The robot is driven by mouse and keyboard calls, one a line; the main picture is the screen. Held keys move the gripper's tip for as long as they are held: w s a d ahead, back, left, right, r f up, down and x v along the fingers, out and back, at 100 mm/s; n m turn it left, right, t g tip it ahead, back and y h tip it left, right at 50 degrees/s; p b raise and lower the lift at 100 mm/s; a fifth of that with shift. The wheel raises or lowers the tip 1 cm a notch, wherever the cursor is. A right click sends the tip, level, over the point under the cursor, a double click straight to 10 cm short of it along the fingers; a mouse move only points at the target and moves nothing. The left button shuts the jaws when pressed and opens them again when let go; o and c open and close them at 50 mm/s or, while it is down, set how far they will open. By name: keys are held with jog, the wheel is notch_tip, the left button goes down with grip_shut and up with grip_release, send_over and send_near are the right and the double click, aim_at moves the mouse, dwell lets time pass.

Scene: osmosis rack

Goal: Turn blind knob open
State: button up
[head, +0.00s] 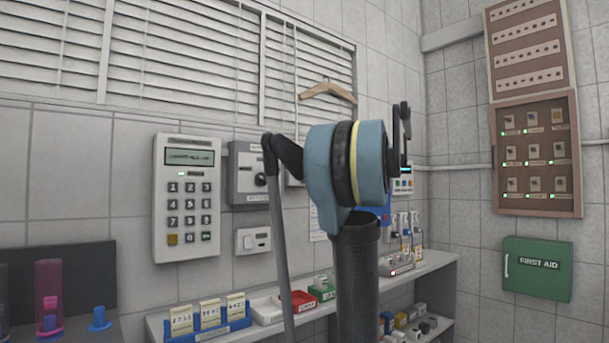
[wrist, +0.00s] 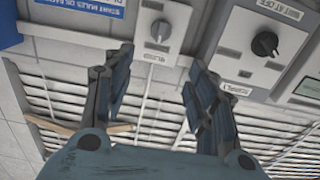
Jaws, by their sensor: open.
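The blind knob (wrist: 159,31) is a pale grey round knob on a light grey wall box, with a small label beside it. In the wrist view it sits at top centre, beyond the fingertips and roughly in line with the gap between them. My gripper (wrist: 160,60) is open and empty, with one finger on each side of that gap. It appears apart from the knob. In the head view my arm covers most of the blind knob's box, and the fingers cannot be made out clearly. The white slatted blind (head: 190,45) covers the window above.
A grey box with a dark knob (wrist: 265,44), labelled supply, is right of the blind knob in the wrist view. A keypad (head: 187,198) and a small switch (head: 253,240) are on the wall. A wooden hanger (head: 328,92) hangs by the blind. A shelf (head: 440,263) holding small items runs below.

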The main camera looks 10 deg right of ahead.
jog(key=x, duration=1.7)
jog(key=shift+w, duration=0.15)
jog(key=shift+c, duration=0.6)
jog(key=c, duration=0.8)
